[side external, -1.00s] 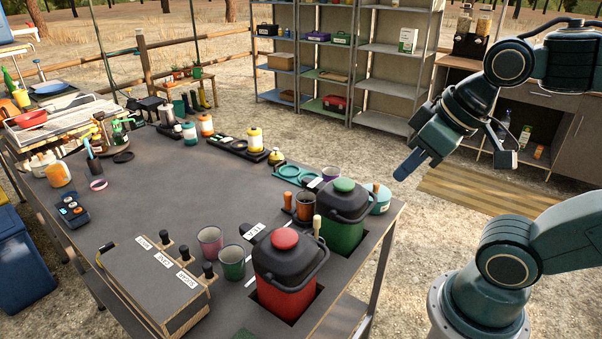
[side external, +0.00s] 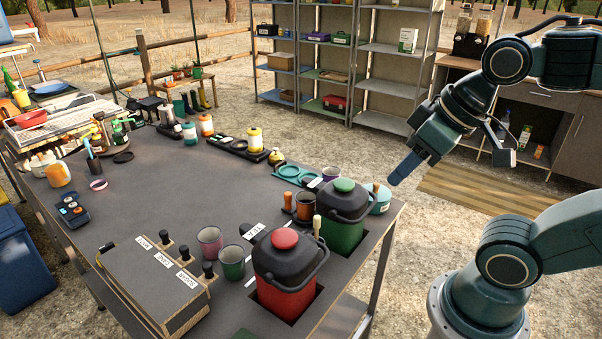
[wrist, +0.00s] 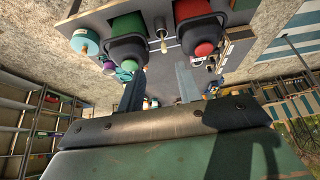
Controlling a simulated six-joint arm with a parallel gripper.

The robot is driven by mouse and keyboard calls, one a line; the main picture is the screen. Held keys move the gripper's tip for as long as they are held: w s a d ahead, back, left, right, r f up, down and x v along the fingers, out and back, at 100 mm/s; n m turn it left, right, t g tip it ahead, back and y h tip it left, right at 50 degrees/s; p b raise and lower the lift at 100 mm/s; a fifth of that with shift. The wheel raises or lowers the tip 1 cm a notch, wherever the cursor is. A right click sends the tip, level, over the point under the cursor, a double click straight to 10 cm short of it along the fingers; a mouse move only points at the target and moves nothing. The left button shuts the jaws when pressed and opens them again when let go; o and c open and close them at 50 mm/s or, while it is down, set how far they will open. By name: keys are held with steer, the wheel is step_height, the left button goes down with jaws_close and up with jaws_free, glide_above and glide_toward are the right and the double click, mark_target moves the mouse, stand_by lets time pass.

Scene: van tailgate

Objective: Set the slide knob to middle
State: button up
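I cannot tell for certain which part is the slide knob. A cream-tipped handle (side external: 317,225) stands upright between the red and green jugs, and it also shows in the wrist view (wrist: 163,45). My gripper (side external: 447,172) is in the air right of the table, apart from everything. In the wrist view its two fingers (wrist: 160,68) are spread with nothing between them.
The red jug (side external: 284,265) and green jug (side external: 345,222) sit in table cut-outs. Two cups (side external: 232,262) stand between the box and red jug. A teal pot (side external: 381,198) is at the right edge. The middle of the table (side external: 170,205) is clear. Shelves (side external: 390,85) stand behind.

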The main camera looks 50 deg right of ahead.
steer(key=shift+o, duration=0.5)
steer(key=shift+w+d+r, duration=0.1)
steer(key=shift+w+r, duration=0.2)
steer(key=shift+w, duration=0.3)
steer(key=m+g, duration=0.2)
steer(key=g, duration=0.4)
glide_above(288, 193)
step_height(288, 193, down, 14)
steer(key=shift+a+r+h, duration=0.25)
steer(key=shift+a+h, duration=0.05)
steer(key=shift+a, duration=0.1)
steer(key=f, duration=1.3)
steer(key=shift+d+f, duration=0.3)
steer(key=shift+f, duration=0.05)
